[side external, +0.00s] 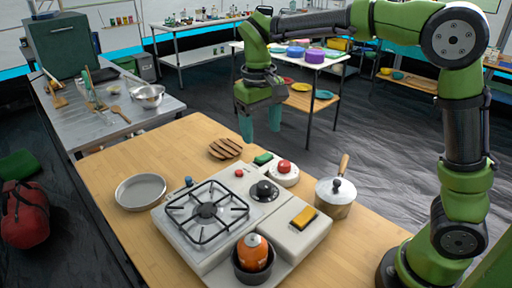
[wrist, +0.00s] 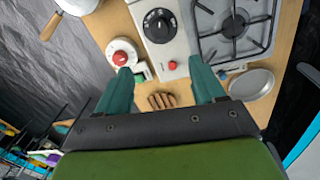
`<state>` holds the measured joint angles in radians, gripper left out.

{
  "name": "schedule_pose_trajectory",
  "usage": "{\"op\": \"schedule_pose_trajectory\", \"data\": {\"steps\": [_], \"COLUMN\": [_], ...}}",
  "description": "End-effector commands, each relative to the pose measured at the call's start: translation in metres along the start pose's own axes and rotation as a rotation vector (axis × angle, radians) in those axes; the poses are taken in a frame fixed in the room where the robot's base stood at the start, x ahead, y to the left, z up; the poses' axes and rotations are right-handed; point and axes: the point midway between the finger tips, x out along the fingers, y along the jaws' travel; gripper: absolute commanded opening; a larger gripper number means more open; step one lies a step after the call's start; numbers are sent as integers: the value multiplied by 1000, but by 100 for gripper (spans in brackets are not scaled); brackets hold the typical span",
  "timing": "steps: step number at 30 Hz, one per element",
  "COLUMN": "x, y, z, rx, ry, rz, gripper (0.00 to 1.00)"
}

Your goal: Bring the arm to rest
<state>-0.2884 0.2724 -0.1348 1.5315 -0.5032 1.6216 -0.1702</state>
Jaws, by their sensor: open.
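My gripper (side external: 260,122) hangs in the air above the far edge of the wooden table, with its teal fingers pointing down. In the wrist view its two fingers (wrist: 160,86) are spread wide apart with nothing between them, so it is open and empty. My green arm reaches in from the right and bends over the table. Below the fingers lie a slatted wooden trivet (side external: 225,148) and the white stove unit (side external: 190,238). The trivet also shows between the fingers in the wrist view (wrist: 161,101), well below them.
The wooden table (side external: 120,163) holds a grey round pan (side external: 141,191), a lidded pot (side external: 335,198), a red-knobbed timer (side external: 285,173), and an orange canister (side external: 253,252) in a dark pot. A metal counter (side external: 85,115) adjoins at left. Air around the gripper is clear.

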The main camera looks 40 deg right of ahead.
Motion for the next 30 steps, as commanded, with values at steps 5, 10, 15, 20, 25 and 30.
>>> {"op": "schedule_pose_trajectory", "data": {"steps": [5, 10, 15, 20, 25, 30], "x": [0, 13, 13, 4, 0, 2], "y": [0, -2, 4, 18, 33, 46], "z": [0, 0, 31, 72, 118, 152], "rx": [1, -8, 2, 48, 117, 176], "ry": [0, 19, 95, 209, 351, 472], "rz": [0, -13, -111, -220, -316, -369], "gripper": [69, 69, 69, 69, 69, 69]}}
